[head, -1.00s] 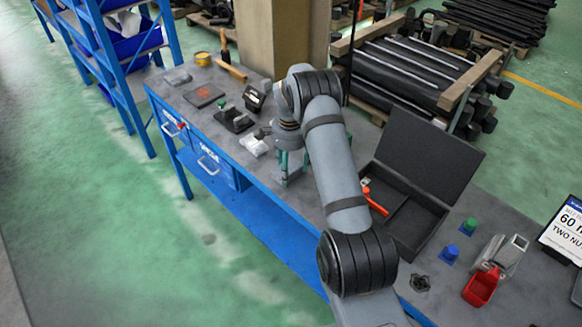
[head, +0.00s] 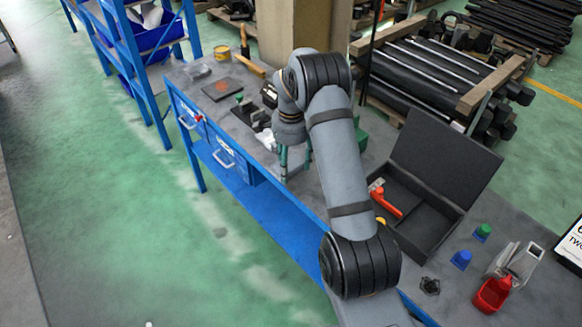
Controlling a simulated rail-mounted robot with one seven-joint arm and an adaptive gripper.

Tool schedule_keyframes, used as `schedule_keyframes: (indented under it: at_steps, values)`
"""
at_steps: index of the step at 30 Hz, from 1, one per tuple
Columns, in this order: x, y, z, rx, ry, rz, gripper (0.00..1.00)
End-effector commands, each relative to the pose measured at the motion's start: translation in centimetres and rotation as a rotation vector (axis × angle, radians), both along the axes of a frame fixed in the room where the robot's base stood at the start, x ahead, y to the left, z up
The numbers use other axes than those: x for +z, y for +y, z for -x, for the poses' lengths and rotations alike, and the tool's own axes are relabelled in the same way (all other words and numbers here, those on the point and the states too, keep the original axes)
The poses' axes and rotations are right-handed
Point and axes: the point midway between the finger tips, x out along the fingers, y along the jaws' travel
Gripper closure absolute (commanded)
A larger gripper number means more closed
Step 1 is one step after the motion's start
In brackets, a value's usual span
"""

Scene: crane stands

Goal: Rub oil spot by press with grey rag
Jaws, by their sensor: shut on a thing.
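My gripper (head: 296,168) points down at the bench (head: 330,200), left of my forearm, with its two teal fingers close to the top. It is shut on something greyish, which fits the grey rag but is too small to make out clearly. A green object (head: 361,138), perhaps part of a press, is mostly hidden behind my arm. I cannot make out an oil spot; the bench top under and behind my wrist is partly hidden.
A whitish item (head: 266,139) lies just left of my gripper. An open black case (head: 440,165) with an orange tool (head: 385,199) stands right of my arm.

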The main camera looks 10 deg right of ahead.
Motion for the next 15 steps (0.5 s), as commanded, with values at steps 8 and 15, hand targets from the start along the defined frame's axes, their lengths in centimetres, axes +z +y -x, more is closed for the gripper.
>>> schedule_keyframes:
  at_steps: [8,15]
  values:
    - [2.9,-0.1,-0.1,-0.001,-0.002,0.0,0.61]
    - [3.9,-0.2,0.0,-0.001,-0.001,0.0,0.61]
